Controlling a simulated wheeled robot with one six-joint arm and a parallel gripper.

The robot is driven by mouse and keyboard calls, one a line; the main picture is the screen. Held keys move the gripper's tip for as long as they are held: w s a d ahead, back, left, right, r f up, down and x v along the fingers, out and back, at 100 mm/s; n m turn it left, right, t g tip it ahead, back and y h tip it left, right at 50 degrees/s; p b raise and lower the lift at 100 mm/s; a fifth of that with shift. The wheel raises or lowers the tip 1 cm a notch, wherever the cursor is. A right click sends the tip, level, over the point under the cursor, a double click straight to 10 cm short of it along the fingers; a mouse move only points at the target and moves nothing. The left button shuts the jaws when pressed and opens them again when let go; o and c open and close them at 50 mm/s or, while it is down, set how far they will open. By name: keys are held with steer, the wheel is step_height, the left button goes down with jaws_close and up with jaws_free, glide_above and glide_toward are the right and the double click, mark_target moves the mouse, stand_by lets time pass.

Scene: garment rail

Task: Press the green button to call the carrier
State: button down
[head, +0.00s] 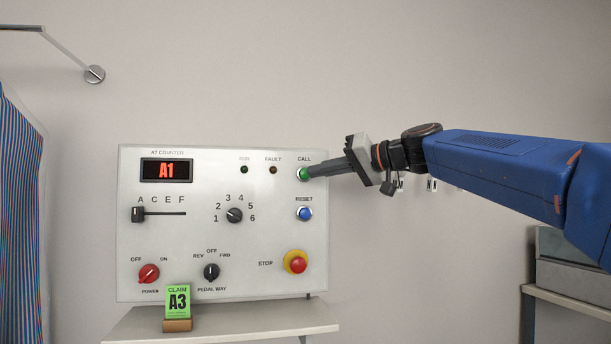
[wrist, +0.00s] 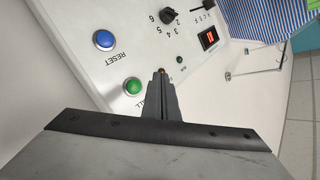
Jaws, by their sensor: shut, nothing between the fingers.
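The green CALL button (head: 303,174) is at the upper right of the white control panel (head: 270,235). It also shows in the wrist view (wrist: 133,86), just left of the fingers. My gripper (head: 311,171) is shut and empty. In the head view its tips overlap the right edge of the button. In the wrist view the fingertips (wrist: 160,74) appear beside the button, toward the lamps. I cannot tell whether they touch the button or the panel.
The blue RESET button (head: 304,213) is just below CALL, and the red STOP button (head: 297,264) is lower. A striped garment (head: 18,220) hangs at the left.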

mark_target(305, 174)
steer(key=w+a, duration=0.1)
steer(key=w, duration=0.4)
steer(key=shift+w+a, duration=0.35)
steer(key=shift+w, duration=0.05)
steer(key=shift+w, duration=0.2)
stand_by(1.7)
steer(key=shift+w+a, duration=0.1)
steer(key=shift+w, duration=0.1)
